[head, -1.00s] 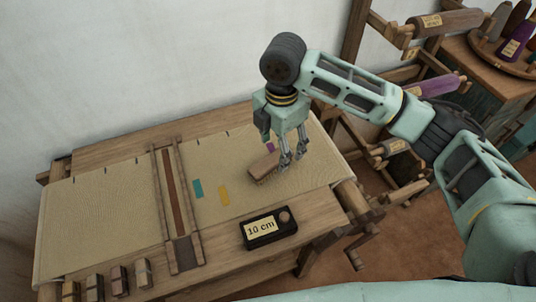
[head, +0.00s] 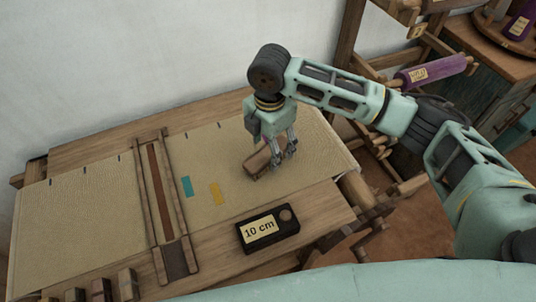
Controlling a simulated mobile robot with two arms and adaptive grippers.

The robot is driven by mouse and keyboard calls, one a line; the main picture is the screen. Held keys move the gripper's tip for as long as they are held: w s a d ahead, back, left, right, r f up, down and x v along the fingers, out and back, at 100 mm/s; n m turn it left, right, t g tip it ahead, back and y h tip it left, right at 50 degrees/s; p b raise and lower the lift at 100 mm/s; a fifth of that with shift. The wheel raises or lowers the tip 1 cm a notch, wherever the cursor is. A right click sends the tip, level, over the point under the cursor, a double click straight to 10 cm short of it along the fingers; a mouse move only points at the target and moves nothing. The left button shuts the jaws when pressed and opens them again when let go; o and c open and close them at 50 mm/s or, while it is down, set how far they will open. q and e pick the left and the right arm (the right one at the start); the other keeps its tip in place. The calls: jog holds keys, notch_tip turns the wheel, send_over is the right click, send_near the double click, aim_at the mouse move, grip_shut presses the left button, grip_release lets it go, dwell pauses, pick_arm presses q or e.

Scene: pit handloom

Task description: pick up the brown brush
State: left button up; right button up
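The brown brush (head: 257,163) is a small wooden block with a darker underside. It is at the right part of the woven cloth (head: 90,208) on the loom. My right gripper (head: 284,157) points down at the brush's right end, its fingers overlapping that end in the picture. The small view does not show whether the fingers are closed on the brush, or whether it rests on the cloth or is slightly raised. My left gripper is not in view.
A black box marked "10 cm" (head: 286,229) lies on the loom's front board. A wooden beater frame (head: 146,190) crosses the cloth. Teal (head: 187,187) and yellow (head: 215,193) patches lie left of the brush. Small blocks (head: 128,283) stand front left. A spool rack is at right.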

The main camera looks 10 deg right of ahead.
aim_at(268, 152)
notch_tip(268, 152, down, 4)
jog(key=shift+w+a+r, duration=0.1)
jog(key=shift+a+r, duration=0.05)
jog(key=shift+r, duration=0.1)
jog(key=shift+c, duration=0.2)
jog(key=c, duration=1.3)
